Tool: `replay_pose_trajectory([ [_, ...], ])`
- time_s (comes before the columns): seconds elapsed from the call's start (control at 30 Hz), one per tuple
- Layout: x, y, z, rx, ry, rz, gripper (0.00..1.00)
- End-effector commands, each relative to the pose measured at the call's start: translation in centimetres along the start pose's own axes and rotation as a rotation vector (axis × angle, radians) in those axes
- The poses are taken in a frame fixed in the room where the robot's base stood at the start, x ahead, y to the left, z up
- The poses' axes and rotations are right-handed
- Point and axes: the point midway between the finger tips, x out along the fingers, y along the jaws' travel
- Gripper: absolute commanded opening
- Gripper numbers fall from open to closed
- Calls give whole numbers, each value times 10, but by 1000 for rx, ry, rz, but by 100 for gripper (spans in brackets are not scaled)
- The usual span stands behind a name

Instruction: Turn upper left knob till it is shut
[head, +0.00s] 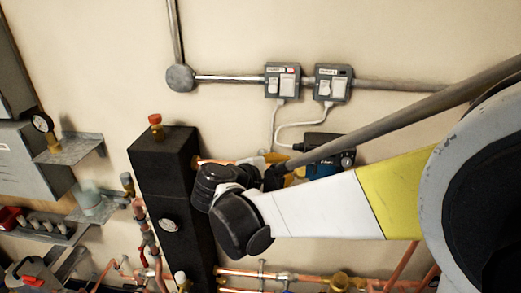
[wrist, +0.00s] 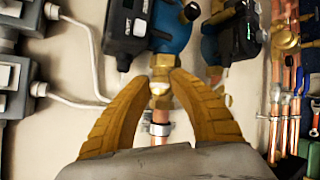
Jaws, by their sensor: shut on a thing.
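In the wrist view, my gripper (wrist: 168,68) has two orange fingers closed in from both sides on a brass fitting (wrist: 159,89). The fitting sits at the end of a blue pump body (wrist: 172,30), and a copper pipe (wrist: 160,125) leads away from it. No separate knob shape can be told between the fingers; part of the fitting is hidden. In the head view, my gripper (head: 278,172) is beside the blue pump (head: 325,170), largely hidden behind my wrist.
A black column (head: 165,190) with a red-capped top (head: 155,120) stands left of my wrist. Two grey switch boxes (head: 282,80) (head: 333,83) are on the wall above, with white cables (head: 300,127). More copper pipes (wrist: 275,130) run at right in the wrist view.

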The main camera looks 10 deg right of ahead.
Motion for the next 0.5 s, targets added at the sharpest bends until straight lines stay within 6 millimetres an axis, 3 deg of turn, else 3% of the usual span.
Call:
replay_pose_trajectory([
  [0.03,0,-1,0,1,-1,-2,28],
  [0.07,0,-1,0,1,-1,-2,36],
  [0.37,0,0,0,1,0,-1,36],
  [0.5,-12,0,-1,0,2,0,36],
])
